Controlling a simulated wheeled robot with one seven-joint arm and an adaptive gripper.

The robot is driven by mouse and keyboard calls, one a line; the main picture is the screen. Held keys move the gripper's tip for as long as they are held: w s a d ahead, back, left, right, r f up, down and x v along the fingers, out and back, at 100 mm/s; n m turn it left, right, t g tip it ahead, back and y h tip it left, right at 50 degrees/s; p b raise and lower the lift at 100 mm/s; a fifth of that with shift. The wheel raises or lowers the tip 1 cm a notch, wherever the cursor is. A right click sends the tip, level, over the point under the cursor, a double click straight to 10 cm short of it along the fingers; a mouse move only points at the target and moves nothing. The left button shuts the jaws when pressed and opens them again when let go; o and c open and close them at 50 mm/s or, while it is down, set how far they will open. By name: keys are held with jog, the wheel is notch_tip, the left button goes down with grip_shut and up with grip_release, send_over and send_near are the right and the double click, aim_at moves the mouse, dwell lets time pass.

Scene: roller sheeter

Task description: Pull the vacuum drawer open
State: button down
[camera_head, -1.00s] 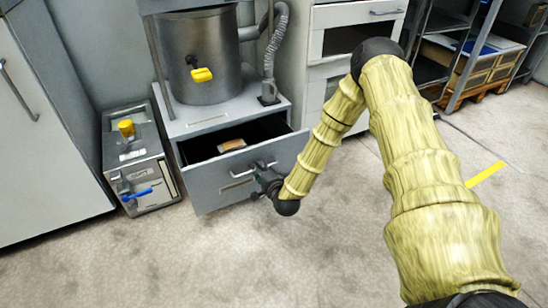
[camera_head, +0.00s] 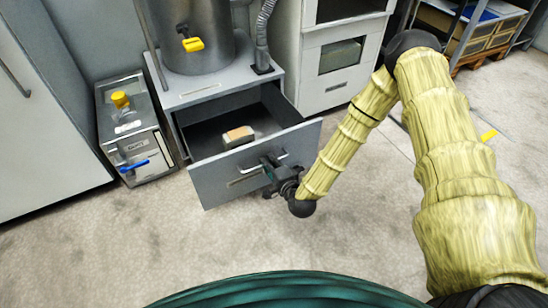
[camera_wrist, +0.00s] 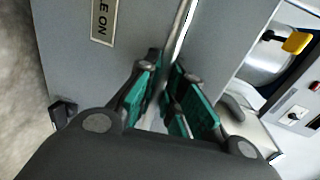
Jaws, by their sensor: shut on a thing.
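The grey vacuum drawer (camera_head: 222,184) stands well out of its cabinet in the head view, its inside visible from above. A small tan and white block (camera_head: 238,136) lies in it. My gripper (camera_head: 271,168) is at the right part of the drawer front. In the wrist view my gripper's green fingers (camera_wrist: 170,88) are on either side of the drawer's metal bar handle (camera_wrist: 181,30) and shut on it. The exact finger contact is partly hidden.
A metal canister with a yellow-handled valve (camera_head: 193,44) stands above the drawer cabinet. A low grey box (camera_head: 137,150) with a blue lever is at its left. White cabinets (camera_head: 340,62) stand at the right. The floor (camera_head: 120,245) before the drawer is clear.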

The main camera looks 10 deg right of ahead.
jog(key=shift+s, duration=0.1)
dwell(0.3)
jog(key=c, duration=1.5)
grip_release()
jog(key=v, duration=1.2)
